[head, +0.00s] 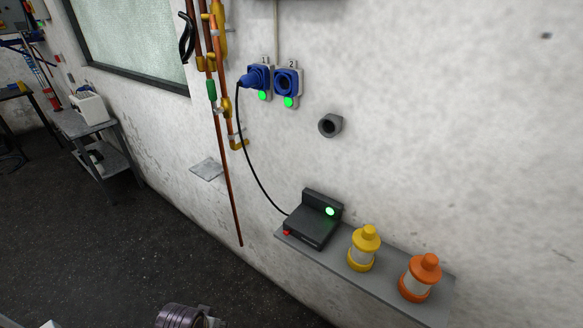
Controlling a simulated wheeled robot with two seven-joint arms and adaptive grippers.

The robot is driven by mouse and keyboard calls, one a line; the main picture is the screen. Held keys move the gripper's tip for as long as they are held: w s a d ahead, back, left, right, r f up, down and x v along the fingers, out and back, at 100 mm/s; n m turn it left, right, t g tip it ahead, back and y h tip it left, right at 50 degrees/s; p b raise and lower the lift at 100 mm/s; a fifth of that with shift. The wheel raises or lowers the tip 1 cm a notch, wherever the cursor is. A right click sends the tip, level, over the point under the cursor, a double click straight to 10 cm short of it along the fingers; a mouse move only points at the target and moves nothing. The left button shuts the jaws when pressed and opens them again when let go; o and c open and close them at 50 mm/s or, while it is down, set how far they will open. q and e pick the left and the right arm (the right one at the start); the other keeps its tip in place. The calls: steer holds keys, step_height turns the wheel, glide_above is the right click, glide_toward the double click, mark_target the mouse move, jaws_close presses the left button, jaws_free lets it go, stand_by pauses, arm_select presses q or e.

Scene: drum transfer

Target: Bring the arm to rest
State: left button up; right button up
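Neither gripper's fingers show in the head view. A dark, ribbed metal cylinder (183,317), probably a link of mine, shows at the bottom edge, cut off by the frame. A blue plug (252,80) sits in the wall socket marked 1 (265,75). Its black cable (249,165) runs down to a black device (314,222) with a lit green lamp, standing on a grey shelf (385,285). The blue socket marked 2 (287,82) holds no plug. Green lamps glow under both sockets.
Copper pipes (226,165), a small wall plate (207,169) and a dark hexagonal fitting (330,125) are on the wall. A grey table (97,129) stands far left. The dark floor between is clear.

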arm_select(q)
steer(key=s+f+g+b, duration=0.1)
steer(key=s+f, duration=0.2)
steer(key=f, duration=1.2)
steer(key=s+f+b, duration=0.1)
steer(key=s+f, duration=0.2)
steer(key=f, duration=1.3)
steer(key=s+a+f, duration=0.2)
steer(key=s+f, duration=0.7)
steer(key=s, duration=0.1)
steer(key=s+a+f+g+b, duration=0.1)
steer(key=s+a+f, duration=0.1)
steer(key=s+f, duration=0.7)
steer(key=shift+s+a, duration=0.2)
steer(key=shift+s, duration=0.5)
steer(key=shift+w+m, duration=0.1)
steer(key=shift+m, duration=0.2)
